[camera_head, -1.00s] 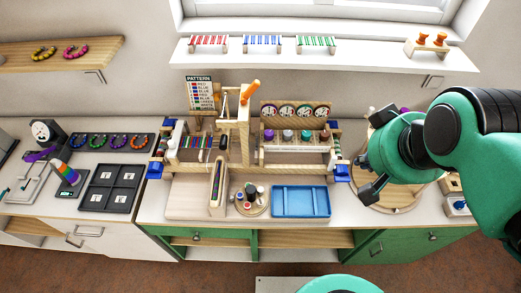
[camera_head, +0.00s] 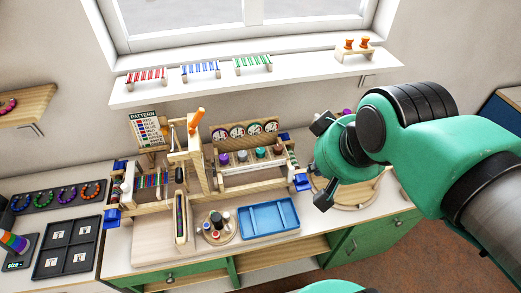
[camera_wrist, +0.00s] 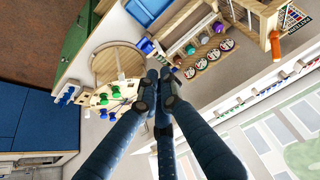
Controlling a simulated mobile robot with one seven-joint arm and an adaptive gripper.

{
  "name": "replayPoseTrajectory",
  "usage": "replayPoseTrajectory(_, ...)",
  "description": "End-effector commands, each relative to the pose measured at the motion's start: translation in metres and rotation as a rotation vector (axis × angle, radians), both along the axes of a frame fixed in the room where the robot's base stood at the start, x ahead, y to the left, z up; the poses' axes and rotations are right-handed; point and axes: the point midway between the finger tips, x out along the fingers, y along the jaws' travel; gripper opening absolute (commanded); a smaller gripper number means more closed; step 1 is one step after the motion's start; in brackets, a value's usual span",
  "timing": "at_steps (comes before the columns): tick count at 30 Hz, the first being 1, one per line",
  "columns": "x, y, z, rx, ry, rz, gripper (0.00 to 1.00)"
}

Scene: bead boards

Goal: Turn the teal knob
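The teal knob (camera_head: 261,152) sits on the front of a wooden rack (camera_head: 238,185), in a row with purple, grey and brown knobs. It also shows, small, in the wrist view (camera_wrist: 190,49). My gripper (camera_wrist: 159,74) is apart from it, to its right in the head view, with its fingers partly hidden behind the hand. In the wrist view its dark fingers converge and their tips lie close together, with nothing held between them.
Left of the knobs are a wooden post with an orange handle (camera_head: 197,118) and a pattern card (camera_head: 147,129). A blue tray (camera_head: 268,218) and a round bottle holder (camera_head: 218,238) lie in front. A round wooden board (camera_head: 362,195) is near my gripper. A windowsill (camera_head: 300,68) is above.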

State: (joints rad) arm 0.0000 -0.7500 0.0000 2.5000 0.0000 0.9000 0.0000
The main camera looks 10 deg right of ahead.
Motion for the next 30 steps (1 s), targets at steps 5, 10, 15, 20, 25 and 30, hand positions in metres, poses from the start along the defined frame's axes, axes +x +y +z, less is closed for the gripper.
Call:
replayPoseTrajectory(5,0.004,0.000,0.002,0.005,0.006,-0.007,0.44)
replayPoseTrajectory(10,0.020,0.002,0.007,0.020,0.030,-0.033,0.47)
replayPoseTrajectory(15,0.049,0.004,0.013,0.047,0.074,-0.085,0.47)
replayPoseTrajectory(20,0.085,0.008,0.015,0.076,0.123,-0.149,0.47)
replayPoseTrajectory(25,0.125,0.012,0.010,0.104,0.177,-0.221,0.47)
replayPoseTrajectory(30,0.164,0.017,0.000,0.126,0.229,-0.293,0.47)
